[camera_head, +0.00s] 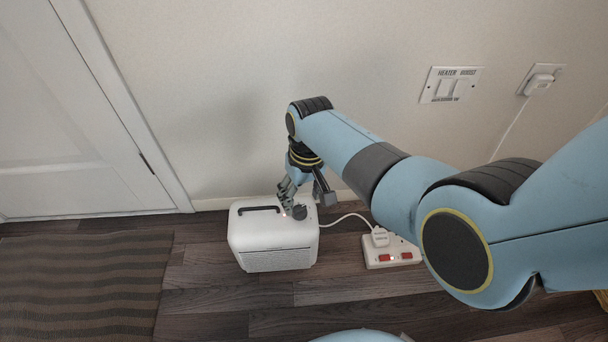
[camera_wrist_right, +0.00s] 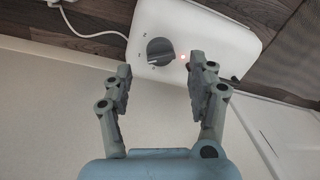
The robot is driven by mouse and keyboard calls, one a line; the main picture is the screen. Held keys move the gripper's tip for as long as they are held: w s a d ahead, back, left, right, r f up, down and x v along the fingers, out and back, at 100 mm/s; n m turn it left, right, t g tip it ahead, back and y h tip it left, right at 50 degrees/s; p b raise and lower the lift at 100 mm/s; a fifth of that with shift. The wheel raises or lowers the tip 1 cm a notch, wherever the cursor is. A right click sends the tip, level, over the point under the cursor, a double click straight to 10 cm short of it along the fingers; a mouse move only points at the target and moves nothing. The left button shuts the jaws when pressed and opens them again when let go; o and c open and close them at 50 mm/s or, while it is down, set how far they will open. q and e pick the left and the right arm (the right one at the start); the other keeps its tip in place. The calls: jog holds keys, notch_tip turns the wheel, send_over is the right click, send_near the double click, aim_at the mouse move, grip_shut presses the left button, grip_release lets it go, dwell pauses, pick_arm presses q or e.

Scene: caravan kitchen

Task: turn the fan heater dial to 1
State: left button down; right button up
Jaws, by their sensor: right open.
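The white fan heater (camera_head: 273,238) stands on the floor by the wall, with a dark handle slot on its top. Its round dark dial (camera_head: 299,212) is on the top near the right edge, partly hidden by my right gripper (camera_head: 291,205). In the right wrist view the dial (camera_wrist_right: 160,52) shows between and just beyond the two open fingers of the gripper (camera_wrist_right: 160,72), with a small lit red light beside it. The fingers look apart from the dial. Small marks around the dial are too small to read. My left gripper does not show.
A white power strip (camera_head: 391,250) with red switches lies right of the heater, with the white cable (camera_head: 345,217) running to it. A heater switch plate (camera_head: 451,85) is on the wall. A striped mat (camera_head: 80,285) lies at left, before a white door (camera_head: 75,120).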

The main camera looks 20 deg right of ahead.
aim_at(304, 206)
notch_tip(304, 206, up, 8)
jog(key=shift+d+f, duration=0.25)
jog(key=shift+d, duration=0.05)
dwell(0.3)
